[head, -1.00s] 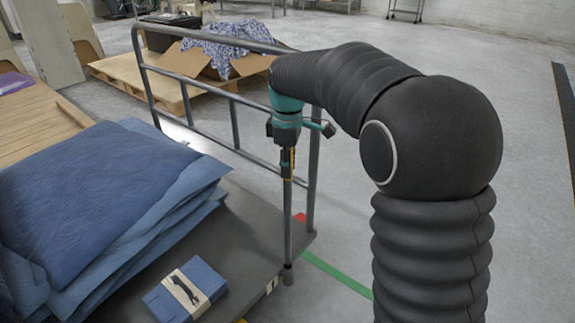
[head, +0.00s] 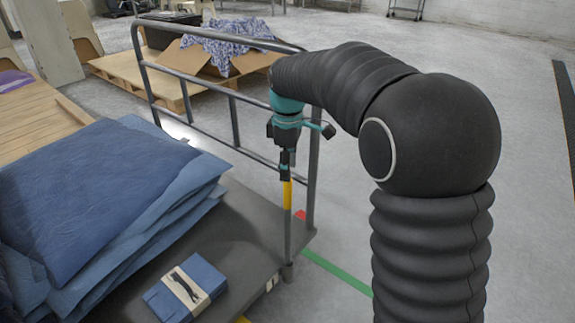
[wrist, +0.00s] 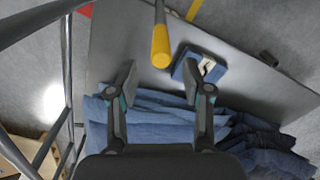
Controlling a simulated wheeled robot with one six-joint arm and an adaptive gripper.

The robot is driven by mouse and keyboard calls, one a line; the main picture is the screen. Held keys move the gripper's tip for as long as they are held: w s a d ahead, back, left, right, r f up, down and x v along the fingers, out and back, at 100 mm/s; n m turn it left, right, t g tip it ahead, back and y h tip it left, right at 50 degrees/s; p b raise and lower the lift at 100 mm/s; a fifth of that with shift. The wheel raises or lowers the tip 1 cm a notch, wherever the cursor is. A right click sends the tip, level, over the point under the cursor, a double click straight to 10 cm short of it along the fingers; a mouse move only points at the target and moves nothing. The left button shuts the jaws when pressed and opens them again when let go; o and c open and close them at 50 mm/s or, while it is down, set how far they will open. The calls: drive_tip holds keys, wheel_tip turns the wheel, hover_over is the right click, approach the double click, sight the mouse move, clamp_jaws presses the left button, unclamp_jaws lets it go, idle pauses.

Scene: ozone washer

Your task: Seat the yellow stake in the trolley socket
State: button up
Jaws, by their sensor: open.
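The yellow stake (head: 287,196) stands upright at the trolley's near right corner, with a yellow upper part and a grey lower shaft. Its lower end goes into the dark socket (head: 288,271) at the deck edge; how deep it sits is hidden. My gripper (head: 286,177) is just above the stake's yellow top in the head view. In the wrist view my gripper (wrist: 160,82) has its two fingers spread wide with nothing between them. The stake's yellow end (wrist: 160,48) lies just beyond the fingertips, centred between them and apart from both.
The grey trolley deck (head: 235,240) carries a pile of blue sheets (head: 95,190) and a small banded blue pack (head: 187,287). The trolley's rail frame (head: 235,125) stands close behind my gripper. A pallet with an open carton (head: 220,58) is farther back.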

drive_tip(key=shift+r, duration=0.1)
wheel_tip(320, 180, up, 13)
drive_tip(key=p, duration=0.2)
drive_tip(key=s+d+f+m+t, duration=0.1)
drive_tip(key=s+d+m+t, duration=0.1)
drive_tip(key=s+d+m, duration=0.65)
drive_tip(key=s+d+f+m+t, duration=0.1)
drive_tip(key=s+d+m+t, duration=0.3)
drive_tip(key=s, duration=0.8)
drive_tip(key=s+d+f+m, duration=0.3)
drive_tip(key=s+d+f, duration=0.1)
drive_tip(key=s+f, duration=0.2)
drive_tip(key=shift+s+f, duration=0.4)
drive_tip(key=shift+s, duration=0.45)
